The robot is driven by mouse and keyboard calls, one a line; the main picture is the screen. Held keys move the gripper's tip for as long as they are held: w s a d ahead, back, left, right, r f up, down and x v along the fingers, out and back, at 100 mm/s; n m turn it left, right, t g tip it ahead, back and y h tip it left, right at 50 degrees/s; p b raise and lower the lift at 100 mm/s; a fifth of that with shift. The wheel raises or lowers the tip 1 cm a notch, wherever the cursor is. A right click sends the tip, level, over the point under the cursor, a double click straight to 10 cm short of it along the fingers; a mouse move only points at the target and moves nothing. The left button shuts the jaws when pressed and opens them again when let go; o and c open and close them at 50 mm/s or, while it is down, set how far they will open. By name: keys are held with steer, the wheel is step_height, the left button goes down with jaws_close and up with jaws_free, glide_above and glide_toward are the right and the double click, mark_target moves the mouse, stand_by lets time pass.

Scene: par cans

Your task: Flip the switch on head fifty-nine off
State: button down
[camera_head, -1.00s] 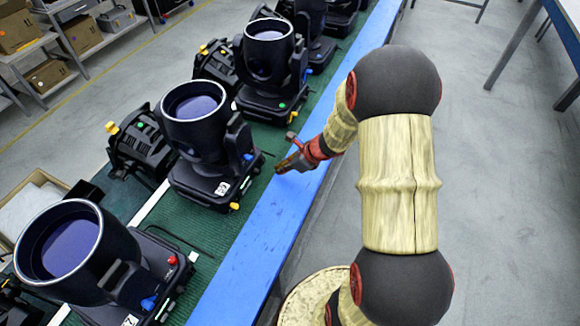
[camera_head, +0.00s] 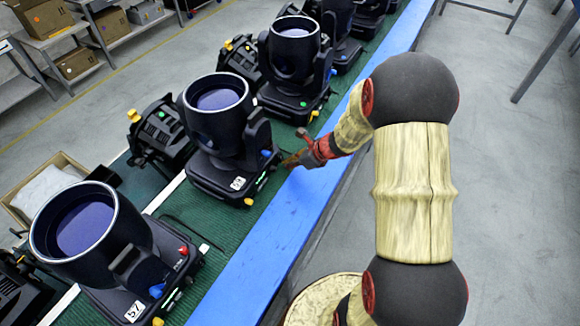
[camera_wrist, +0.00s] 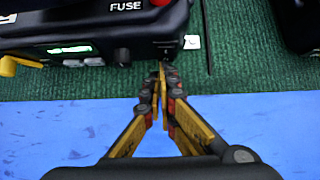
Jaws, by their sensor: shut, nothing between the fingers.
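The middle moving-head light (camera_head: 217,100) stands on the green belt; its small white label (camera_head: 237,183) looks like 59, though blurred. My gripper (camera_head: 292,160) is at the right side of its base. In the wrist view my gripper (camera_wrist: 162,70) is shut and empty, its tips at the lower edge of the base's panel (camera_wrist: 90,30). Just beyond the tips is a small dark fitting (camera_wrist: 166,47), which looks like the switch; its position cannot be told. The panel also has a lit green display (camera_wrist: 70,49), a dark round knob (camera_wrist: 122,55) and the word FUSE.
A similar light (camera_head: 85,230) labelled 57 stands nearer, and another (camera_head: 293,60) stands farther along. A blue rail (camera_head: 300,205) edges the belt. A white tag (camera_wrist: 193,42) is right of the fitting. Grey floor (camera_head: 510,180) lies open at the right.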

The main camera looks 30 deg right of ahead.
steer(key=shift+w+a+f+t+b, duration=0.15)
steer(key=shift+f+t+b, duration=0.25)
steer(key=shift+b, duration=0.6)
steer(key=shift+r+p, duration=0.3)
steer(key=shift+p, duration=0.15)
steer(key=shift+r, duration=0.1)
steer(key=shift+r+p, duration=0.6)
steer(key=shift+r, duration=0.15)
